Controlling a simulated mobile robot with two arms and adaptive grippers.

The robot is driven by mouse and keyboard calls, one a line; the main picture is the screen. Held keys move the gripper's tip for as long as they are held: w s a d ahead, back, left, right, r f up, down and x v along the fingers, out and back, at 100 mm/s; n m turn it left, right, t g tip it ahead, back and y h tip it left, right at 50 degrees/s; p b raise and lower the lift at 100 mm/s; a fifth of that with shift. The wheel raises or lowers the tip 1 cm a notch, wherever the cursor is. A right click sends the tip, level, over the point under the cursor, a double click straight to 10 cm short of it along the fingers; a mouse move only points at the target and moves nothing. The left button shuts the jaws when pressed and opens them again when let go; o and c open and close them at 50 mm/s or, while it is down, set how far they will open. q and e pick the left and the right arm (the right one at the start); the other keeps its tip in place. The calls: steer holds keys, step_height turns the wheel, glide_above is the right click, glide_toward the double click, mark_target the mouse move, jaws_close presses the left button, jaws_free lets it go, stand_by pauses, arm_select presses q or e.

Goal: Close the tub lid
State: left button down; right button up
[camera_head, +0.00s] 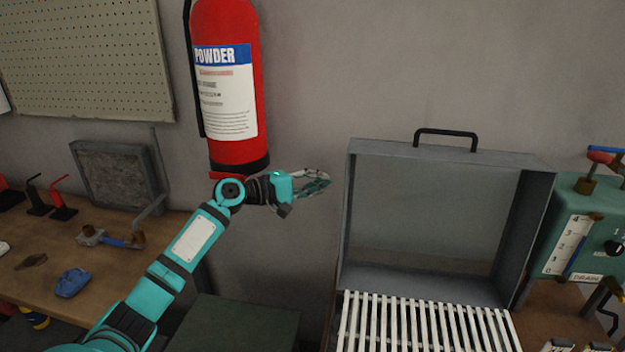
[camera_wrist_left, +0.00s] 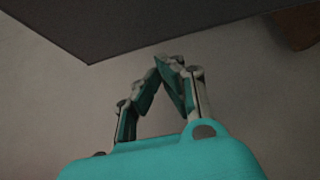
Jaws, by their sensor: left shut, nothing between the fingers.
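The tub lid (camera_head: 430,220) is a grey, box-shaped cover standing open and upright at the right of the head view. A black handle (camera_head: 446,134) is on its top edge. Below it, the tub (camera_head: 420,325) shows a row of white slats and runs out of the frame. My left gripper (camera_head: 318,183) is shut and empty, in the air left of the lid, apart from it in the picture. Its fingertips meet in the left wrist view (camera_wrist_left: 165,62). A dark grey panel (camera_wrist_left: 130,25) crosses the top there; I cannot tell what it belongs to. My right gripper is not seen.
A red fire extinguisher (camera_head: 232,90) hangs on the wall behind my left arm. A wooden bench (camera_head: 40,285) with tools and a blue item (camera_head: 72,283) is at left. A teal machine (camera_head: 585,235) with a scale stands right of the lid. A dark green box (camera_head: 235,322) is below my arm.

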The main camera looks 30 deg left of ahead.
arm_select(q)
steer(key=p+x, duration=0.1)
steer(key=x, duration=0.4)
steer(key=shift+w+d, duration=0.15)
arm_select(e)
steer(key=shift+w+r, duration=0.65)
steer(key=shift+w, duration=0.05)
arm_select(q)
steer(key=shift+d, duration=0.1)
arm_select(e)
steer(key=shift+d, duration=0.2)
